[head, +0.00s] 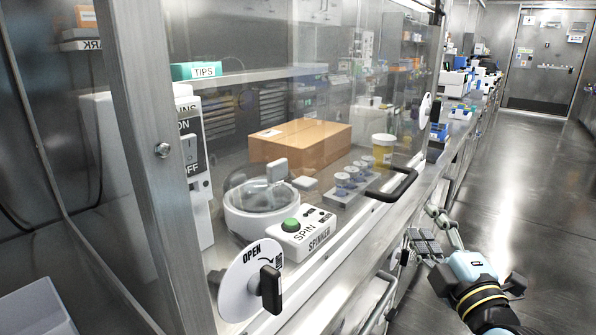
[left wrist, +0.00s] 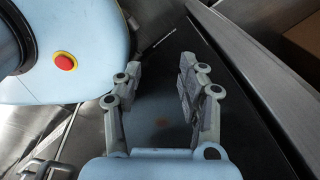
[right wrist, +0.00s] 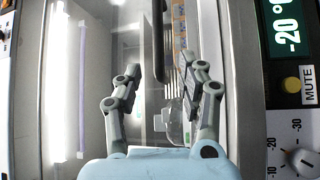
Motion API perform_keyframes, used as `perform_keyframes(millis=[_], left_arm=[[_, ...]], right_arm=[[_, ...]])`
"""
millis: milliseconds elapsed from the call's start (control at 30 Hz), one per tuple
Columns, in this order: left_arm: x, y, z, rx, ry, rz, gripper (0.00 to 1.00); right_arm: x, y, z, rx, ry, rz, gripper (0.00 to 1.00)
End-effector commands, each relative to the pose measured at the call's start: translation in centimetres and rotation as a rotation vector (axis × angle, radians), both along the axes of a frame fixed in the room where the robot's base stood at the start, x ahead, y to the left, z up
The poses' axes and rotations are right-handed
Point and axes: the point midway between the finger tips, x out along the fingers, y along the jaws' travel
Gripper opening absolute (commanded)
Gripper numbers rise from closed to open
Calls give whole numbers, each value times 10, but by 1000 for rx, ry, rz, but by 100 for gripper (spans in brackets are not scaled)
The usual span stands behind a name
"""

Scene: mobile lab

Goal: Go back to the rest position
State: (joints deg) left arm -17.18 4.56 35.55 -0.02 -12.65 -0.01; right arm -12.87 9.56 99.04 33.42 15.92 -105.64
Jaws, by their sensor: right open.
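My right gripper (head: 428,230) is low at the right in the head view, beside the bench front and above the floor. In the right wrist view my right gripper (right wrist: 160,76) has its fingers apart, with nothing held between them. My left gripper is outside the head view. In the left wrist view my left gripper (left wrist: 160,76) has its fingers apart and empty, over a dark flat surface.
The right wrist view shows a temperature display (right wrist: 287,28). Floor (head: 530,180) is clear at right.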

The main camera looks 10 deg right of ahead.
Motion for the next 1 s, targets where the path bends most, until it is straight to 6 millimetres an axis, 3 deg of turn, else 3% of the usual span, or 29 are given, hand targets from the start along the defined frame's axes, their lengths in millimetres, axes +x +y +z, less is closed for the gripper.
perform_keyframes(millis=[67, 167, 267, 467, 700, 867, 1000], left_arm=[[0, 0, 0, 0, 0, 0, 40], [0, -1, 0, -1, 0, 0, 40], [0, -1, 0, -1, -1, 0, 40], [0, -1, 0, -1, -1, 0, 40], [0, -1, 0, -1, -1, 1, 40], [0, -1, 0, -1, -1, 0, 40], [0, 0, 0, -1, -1, 0, 40]], right_arm=[[-4, 0, -12, 6, 23, -4, 40], [-11, -1, -48, -6, 95, -11, 40], [-26, -2, -105, 4, 216, -9, 40], [-81, 0, -230, 156, 501, -10, 40], [-184, 5, -355, 419, 833, -99, 40], [-272, 8, -420, 614, 1041, -234, 40], [-357, 11, -461, 791, 1200, -418, 40]])
